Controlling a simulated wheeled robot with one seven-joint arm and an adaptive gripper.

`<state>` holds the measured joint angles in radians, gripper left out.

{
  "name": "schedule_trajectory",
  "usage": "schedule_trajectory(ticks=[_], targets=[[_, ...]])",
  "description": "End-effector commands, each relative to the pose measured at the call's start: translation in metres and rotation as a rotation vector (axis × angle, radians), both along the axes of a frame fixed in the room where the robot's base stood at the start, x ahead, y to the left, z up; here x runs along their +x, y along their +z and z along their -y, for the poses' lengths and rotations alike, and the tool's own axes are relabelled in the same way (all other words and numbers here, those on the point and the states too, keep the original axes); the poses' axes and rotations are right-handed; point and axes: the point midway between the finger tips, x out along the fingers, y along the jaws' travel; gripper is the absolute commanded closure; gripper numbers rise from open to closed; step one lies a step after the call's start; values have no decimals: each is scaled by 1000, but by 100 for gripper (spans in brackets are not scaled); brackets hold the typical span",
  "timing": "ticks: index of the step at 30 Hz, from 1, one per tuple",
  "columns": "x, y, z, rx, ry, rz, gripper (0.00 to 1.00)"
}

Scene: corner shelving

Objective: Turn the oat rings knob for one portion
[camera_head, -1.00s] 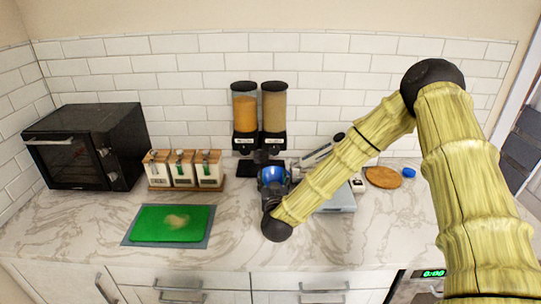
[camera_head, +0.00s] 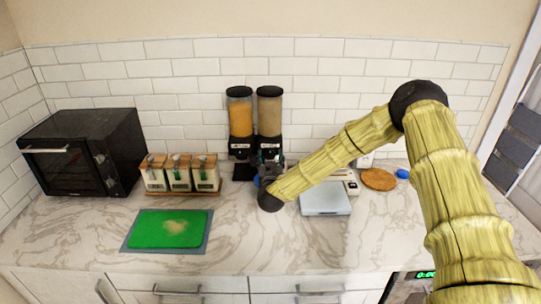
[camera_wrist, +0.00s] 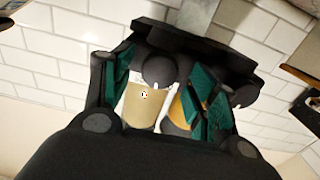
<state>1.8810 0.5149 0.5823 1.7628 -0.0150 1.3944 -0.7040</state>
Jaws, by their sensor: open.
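A twin dispenser stands against the back wall, with an orange-filled canister (camera_head: 240,117) on the left and a tan-filled canister (camera_head: 270,114) on the right. Their labels are too small to read, so I cannot tell which holds oat rings. My gripper (camera_head: 270,160) is in front of the right dispenser's lower part and hides its knob in the head view. The wrist view is upside down. There, my open gripper (camera_wrist: 162,88) has its green-padded fingers either side of a round black knob (camera_wrist: 158,69) by the tan canister (camera_wrist: 143,105). Contact is unclear. A second knob (camera_wrist: 243,95) lies beyond the right finger.
Several labelled containers (camera_head: 179,176) on a wooden stand and a black oven (camera_head: 84,150) are left. A green mat (camera_head: 168,230) lies in front. A grey scale (camera_head: 325,200) and a round brown board (camera_head: 378,179) are right. The front middle counter is clear.

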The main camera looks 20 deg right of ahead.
Motion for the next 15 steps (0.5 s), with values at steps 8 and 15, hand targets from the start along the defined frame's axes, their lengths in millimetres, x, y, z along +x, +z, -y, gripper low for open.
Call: schedule_trajectory(ticks=[8,15], targets=[[5,-1,2,0,0,-1,41],[5,-1,2,0,0,-1,62]])
